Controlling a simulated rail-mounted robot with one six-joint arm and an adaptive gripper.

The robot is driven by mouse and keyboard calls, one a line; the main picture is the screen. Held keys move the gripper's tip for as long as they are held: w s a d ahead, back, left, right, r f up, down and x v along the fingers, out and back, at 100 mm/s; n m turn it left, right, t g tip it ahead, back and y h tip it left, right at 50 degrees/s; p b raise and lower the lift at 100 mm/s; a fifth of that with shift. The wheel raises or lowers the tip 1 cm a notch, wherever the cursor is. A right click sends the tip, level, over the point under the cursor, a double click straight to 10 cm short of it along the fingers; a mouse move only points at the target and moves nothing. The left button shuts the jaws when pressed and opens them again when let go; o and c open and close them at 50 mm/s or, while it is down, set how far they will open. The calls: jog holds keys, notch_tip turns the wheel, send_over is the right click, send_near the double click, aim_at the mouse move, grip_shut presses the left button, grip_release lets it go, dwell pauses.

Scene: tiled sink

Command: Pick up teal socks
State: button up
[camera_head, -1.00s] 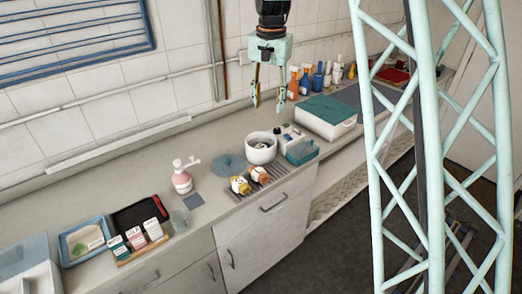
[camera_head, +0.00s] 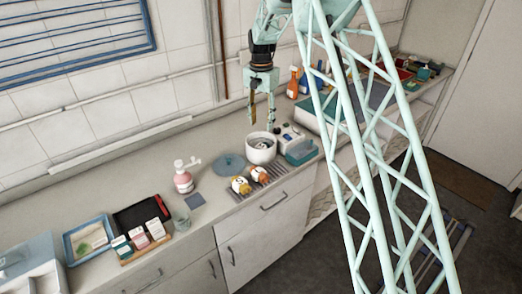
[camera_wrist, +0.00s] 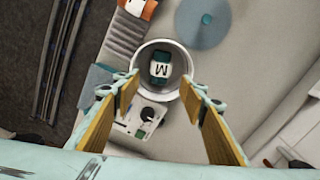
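In the wrist view, a small dark teal bundle with a white band marked "M" (camera_wrist: 160,66), which looks like the teal socks, lies inside a round white pot (camera_wrist: 139,62). In the head view, the pot (camera_head: 261,157) stands on the counter and its contents show only as a small, unclear shape. My gripper (camera_head: 262,116) is just above the pot, pointing down. The wrist view shows its two fingers (camera_wrist: 160,88) wide apart with nothing between them. The bundle sits beyond the fingertips, roughly centred between them.
A blue-grey lid (camera_head: 229,164) lies beside the pot. An orange-and-white item (camera_head: 260,175) and a yellow-and-white one (camera_head: 241,186) are in front on a striped mat. A teal box (camera_head: 301,151) and a white device (camera_head: 290,137) stand close on the right. Bottles (camera_head: 293,82) stand behind.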

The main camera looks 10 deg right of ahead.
aim_at(261, 146)
jog(key=shift+w+f, duration=0.3)
jog(key=shift+f, duration=0.25)
jog(key=shift+f, duration=4.25)
jog(key=shift+f+p, duration=0.55)
jog(key=shift+f, duration=2.05)
jog(key=shift+w, duration=0.1)
jog(key=c, duration=0.6)
